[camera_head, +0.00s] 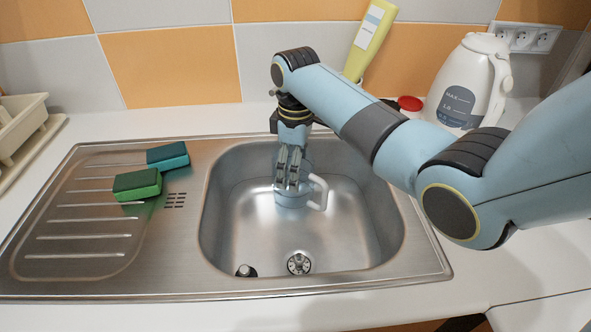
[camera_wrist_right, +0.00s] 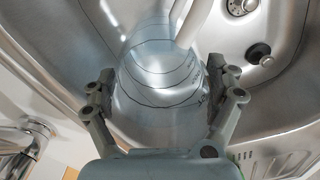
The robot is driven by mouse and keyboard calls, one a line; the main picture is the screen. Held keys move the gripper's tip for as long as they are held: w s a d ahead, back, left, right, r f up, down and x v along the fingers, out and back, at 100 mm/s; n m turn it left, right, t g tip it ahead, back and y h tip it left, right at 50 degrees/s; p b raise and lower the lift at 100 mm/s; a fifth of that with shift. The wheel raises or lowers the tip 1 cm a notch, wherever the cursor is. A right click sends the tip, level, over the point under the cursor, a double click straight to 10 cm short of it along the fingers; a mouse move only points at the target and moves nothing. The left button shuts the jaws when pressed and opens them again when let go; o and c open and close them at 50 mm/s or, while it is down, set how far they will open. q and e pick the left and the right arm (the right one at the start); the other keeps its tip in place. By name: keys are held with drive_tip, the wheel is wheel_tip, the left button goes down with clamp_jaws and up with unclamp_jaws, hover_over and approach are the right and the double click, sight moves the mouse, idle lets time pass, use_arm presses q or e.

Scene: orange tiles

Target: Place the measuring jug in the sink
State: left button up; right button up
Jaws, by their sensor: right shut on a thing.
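The measuring jug (camera_head: 293,199) is clear, with a pale handle (camera_head: 321,192) on its right side. It is inside the steel sink (camera_head: 345,240), toward the back of the basin. My right gripper (camera_head: 289,172) reaches down into the basin and is shut on the jug. In the right wrist view the jug (camera_wrist_right: 158,72) with its dark marking lines lies between the two fingers of my right gripper (camera_wrist_right: 160,97). I cannot tell whether the jug's base touches the sink floor. My left gripper is not in view.
The drain (camera_head: 298,263) and a dark plug (camera_head: 246,271) are at the basin's front. A teal sponge (camera_head: 168,156) and a green sponge (camera_head: 137,185) lie on the drainboard. A white kettle (camera_head: 465,85), a red lid (camera_head: 410,104) and a yellow-green bottle (camera_head: 371,38) stand behind my right arm.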

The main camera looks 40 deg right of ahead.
drive_tip(key=shift+f, duration=0.6)
drive_tip(key=o, duration=1.4)
drive_tip(key=shift+f, duration=0.1)
wheel_tip(320, 180, up, 12)
drive_tip(key=shift+d+r, duration=0.1)
drive_tip(key=shift+r, duration=0.05)
